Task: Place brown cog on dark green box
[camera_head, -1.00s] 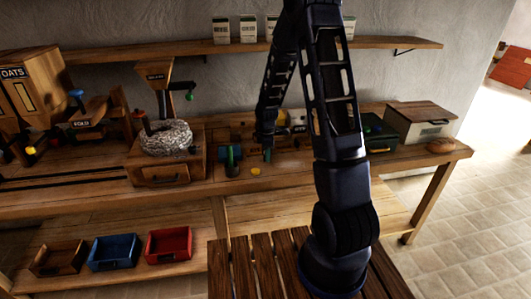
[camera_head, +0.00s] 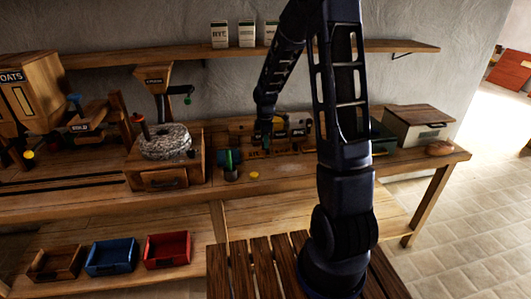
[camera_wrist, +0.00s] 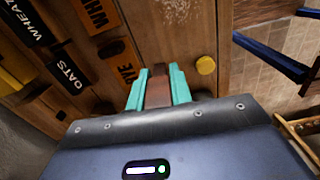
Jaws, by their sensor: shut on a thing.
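My gripper (camera_wrist: 158,84) has teal fingers, shut on a brown piece (camera_wrist: 157,94), which looks like the brown cog; its shape is mostly hidden between the fingers. In the head view my gripper (camera_head: 266,130) hangs over the workbench, in front of the labelled board, and the held piece cannot be made out. The dark green box (camera_head: 383,137) stands on the bench to the right, partly hidden behind my arm, so its top is hard to see.
A pale lidded box (camera_head: 421,128) and a loaf (camera_head: 440,149) are at the right end. A shelf (camera_head: 390,46) runs above.

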